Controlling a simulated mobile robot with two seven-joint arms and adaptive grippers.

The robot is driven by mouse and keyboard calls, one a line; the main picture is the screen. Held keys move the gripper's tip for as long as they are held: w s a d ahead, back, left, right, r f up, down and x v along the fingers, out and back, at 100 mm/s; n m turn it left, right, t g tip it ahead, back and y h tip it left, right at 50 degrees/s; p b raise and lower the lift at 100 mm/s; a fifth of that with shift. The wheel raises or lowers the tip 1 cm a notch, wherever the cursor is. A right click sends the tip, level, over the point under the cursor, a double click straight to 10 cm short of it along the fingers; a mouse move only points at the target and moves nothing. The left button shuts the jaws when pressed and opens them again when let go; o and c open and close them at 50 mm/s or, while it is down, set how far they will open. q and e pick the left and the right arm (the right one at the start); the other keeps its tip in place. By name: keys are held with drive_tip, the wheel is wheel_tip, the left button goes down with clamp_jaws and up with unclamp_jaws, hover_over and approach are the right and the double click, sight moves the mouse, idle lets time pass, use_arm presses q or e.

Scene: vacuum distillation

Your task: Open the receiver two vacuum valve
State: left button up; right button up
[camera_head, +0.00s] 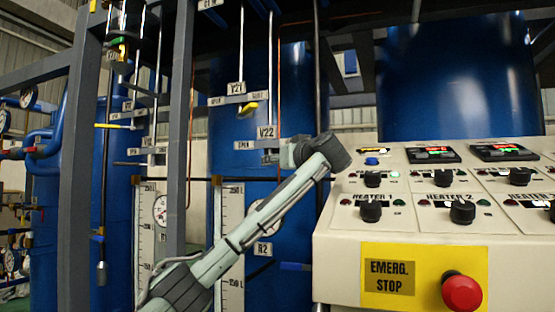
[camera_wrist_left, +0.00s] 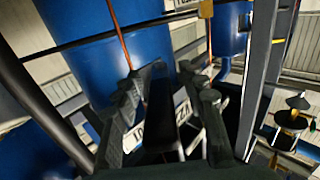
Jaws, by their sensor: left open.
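The V22 label (camera_head: 266,132) is on the blue receiver tank (camera_head: 230,165), above a plate marked OPEN (camera_head: 245,145). My left arm reaches up from the bottom, and my left gripper (camera_head: 274,156) is at the right end of this plate, just below the V22 label. The V22 handle is hidden behind my gripper and wrist. In the left wrist view my left gripper (camera_wrist_left: 178,88) has its two dark fingers apart. A dark bar lies between or behind them, and I cannot tell if they touch it. My right gripper is not in view.
A yellow handle (camera_head: 248,108) sits under the V21 label (camera_head: 236,88). The control panel (camera_head: 335,270), with knobs and a red emergency stop button (camera_head: 461,292), stands right of my arm. A grey upright post (camera_head: 178,130) stands to the left. Thin rods run vertically nearby.

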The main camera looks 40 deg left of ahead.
use_arm(q)
drive_tip(key=shift+w+a, duration=0.15)
drive_tip(key=shift+a, duration=0.1)
clamp_jaws()
idle(0.3)
